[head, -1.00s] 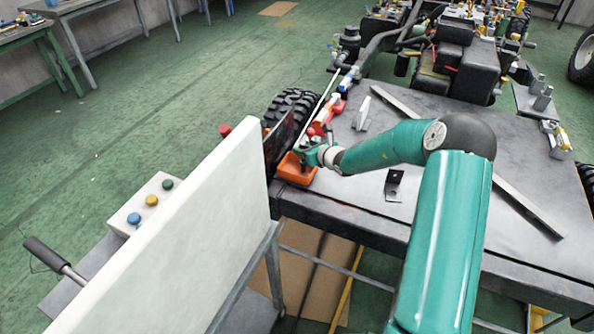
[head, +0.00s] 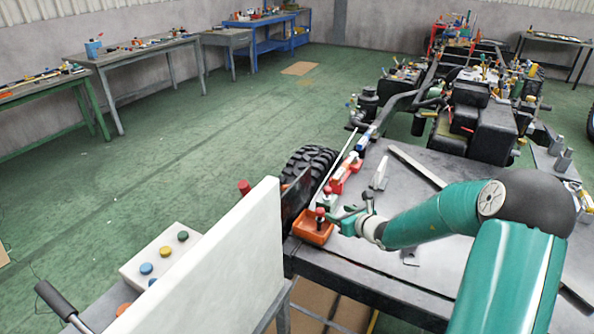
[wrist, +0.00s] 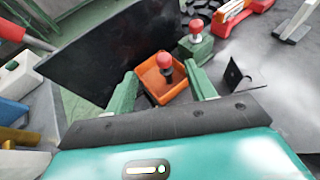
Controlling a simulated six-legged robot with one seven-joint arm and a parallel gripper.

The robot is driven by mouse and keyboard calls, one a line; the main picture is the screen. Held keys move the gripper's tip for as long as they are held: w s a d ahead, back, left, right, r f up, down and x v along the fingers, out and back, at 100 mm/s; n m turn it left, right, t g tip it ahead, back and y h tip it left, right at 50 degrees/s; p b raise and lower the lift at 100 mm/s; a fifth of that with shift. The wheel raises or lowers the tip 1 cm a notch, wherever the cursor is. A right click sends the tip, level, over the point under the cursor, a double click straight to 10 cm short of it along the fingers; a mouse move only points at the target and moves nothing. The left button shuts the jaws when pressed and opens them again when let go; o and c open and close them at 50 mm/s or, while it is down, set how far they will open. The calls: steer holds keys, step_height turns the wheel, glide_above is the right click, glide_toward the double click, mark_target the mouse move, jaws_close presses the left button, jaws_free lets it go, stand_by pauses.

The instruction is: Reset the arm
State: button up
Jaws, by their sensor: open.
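My gripper (head: 343,214) is at the end of my green arm, above the dark table's near left corner. In the wrist view its two green fingers (wrist: 163,88) are apart, with nothing clearly held between them. An orange tray (head: 306,231) sits at the table corner just left of the gripper. In the wrist view the tray (wrist: 152,84) lies beyond and between the fingers. A red-knobbed piece (wrist: 164,64) stands in or over the tray. Whether a finger touches the tray cannot be told.
A dark upright panel (wrist: 95,55) stands beside the tray. A green block (wrist: 190,50) with a red knob is behind it. A white board (head: 215,265) and a button box (head: 160,255) are at the left. A chassis (head: 480,120) stands at the back right. The green floor is open.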

steer(key=s+a+r+n+g+y, duration=0.2)
steer(key=s+a+r+n+g, duration=0.4)
steer(key=s+a+r+n, duration=0.95)
steer(key=s+d+r+n+h, duration=0.2)
steer(key=s+d+n+h, duration=0.2)
steer(key=s+n, duration=0.3)
steer(key=s+d+r+n+h, duration=0.3)
steer(key=s+d+n, duration=0.3)
steer(key=s, duration=0.9)
steer(key=shift+s+d+r+n+g+h, duration=0.25)
steer(key=shift+d+n+g+h, duration=0.15)
steer(key=shift+n, duration=0.85)
